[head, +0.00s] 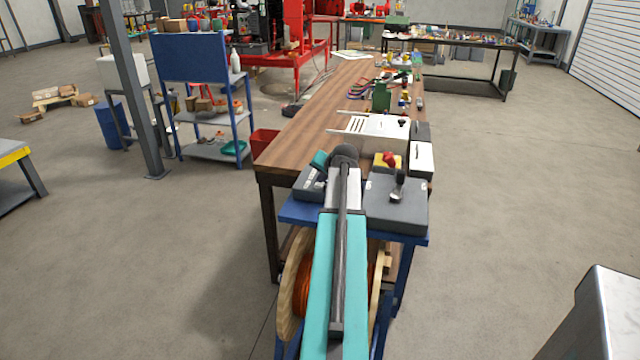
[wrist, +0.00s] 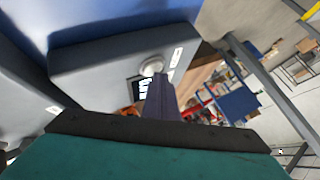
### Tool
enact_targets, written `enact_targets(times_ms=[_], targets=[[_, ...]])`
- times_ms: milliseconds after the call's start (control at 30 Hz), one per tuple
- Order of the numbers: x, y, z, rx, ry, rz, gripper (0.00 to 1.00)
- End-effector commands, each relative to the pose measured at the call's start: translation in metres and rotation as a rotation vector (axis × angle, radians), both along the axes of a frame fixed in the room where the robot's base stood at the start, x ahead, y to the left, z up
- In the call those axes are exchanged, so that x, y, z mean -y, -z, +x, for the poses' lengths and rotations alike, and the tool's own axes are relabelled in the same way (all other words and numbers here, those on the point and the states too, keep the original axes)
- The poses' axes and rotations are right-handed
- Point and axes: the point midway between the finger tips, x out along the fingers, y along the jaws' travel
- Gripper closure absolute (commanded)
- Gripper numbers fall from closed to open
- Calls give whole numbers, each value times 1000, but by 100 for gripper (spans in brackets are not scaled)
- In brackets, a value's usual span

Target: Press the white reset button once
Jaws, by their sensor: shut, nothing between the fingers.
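The white reset button (wrist: 152,66) is a round pale knob on a grey box (wrist: 95,65) in the wrist view. A white label and a dark display, partly hidden, sit beside it. My gripper (wrist: 160,82) is shut and empty, its dark fingertips close to the button and overlapping its lower edge in the picture. I cannot tell whether they touch it. In the head view the grey box (head: 308,186) is left of my arm on the blue stand; the button itself cannot be made out there.
Another grey box with a lever (head: 397,205) stands right of my arm on the blue stand (head: 428,239). A red knob on a yellow block (head: 387,160) is behind it. A long wooden bench (head: 300,130) extends beyond. Open floor lies on both sides.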

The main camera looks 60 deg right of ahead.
Motion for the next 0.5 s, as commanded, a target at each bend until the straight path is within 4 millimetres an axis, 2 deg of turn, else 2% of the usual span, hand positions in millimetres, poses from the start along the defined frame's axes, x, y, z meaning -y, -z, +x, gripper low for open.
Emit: enact_targets(times_ms=[300,500], targets=[[0,-13,0,0,0,0,100],[0,-15,0,0,0,0,100]])
